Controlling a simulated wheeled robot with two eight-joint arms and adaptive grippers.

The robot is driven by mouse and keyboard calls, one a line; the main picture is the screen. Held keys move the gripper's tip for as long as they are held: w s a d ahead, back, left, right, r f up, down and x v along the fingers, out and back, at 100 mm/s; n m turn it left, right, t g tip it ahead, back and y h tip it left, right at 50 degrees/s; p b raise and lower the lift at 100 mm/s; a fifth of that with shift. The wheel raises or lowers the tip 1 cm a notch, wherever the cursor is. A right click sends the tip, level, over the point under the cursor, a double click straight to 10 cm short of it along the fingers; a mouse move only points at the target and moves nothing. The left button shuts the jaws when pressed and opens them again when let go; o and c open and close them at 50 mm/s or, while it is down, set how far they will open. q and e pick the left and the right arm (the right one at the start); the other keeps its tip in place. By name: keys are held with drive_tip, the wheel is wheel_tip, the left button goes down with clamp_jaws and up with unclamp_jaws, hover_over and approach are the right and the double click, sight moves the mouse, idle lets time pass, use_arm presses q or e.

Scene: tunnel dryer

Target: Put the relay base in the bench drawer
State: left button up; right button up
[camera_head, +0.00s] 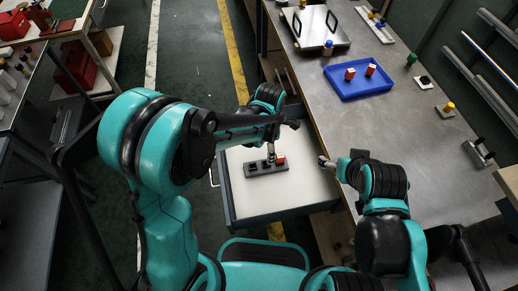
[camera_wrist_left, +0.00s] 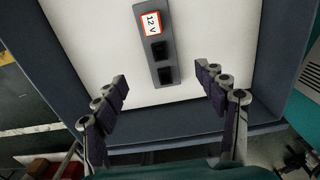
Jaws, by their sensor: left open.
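The bench drawer (camera_head: 305,189) is pulled out, with a white floor and dark grey walls. The relay base (camera_head: 262,170), a dark grey block with square sockets, lies on the drawer floor. In the left wrist view the relay base (camera_wrist_left: 150,22) carries a red-edged block marked 12 V, with two dark sockets below it. My left gripper (camera_head: 283,138) is above the drawer.
A blue tray (camera_head: 389,89) with two red-and-white blocks stands on the grey bench (camera_head: 430,120). A metal plate with black handles (camera_head: 316,27) lies behind it. Small coloured parts stand along the bench's right side. Another table (camera_head: 40,52) with red boxes is at the left.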

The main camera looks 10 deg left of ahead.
use_arm(q)
drive_tip(key=s+a+r+m+t, duration=0.3)
drive_tip(key=s+a+r+m, duration=0.2)
drive_tip(key=m, duration=0.5)
drive_tip(key=s+a+r+m+t, duration=0.4)
drive_tip(key=s+a+r+m, duration=0.2)
drive_tip(key=a+r+m, duration=0.3)
drive_tip(key=a+m, duration=0.1)
drive_tip(key=m, duration=0.1)
drive_tip(key=shift+s+a+r+m, duration=0.15)
drive_tip(key=shift+r+m, duration=0.1)
drive_tip(key=shift+m, duration=0.05)
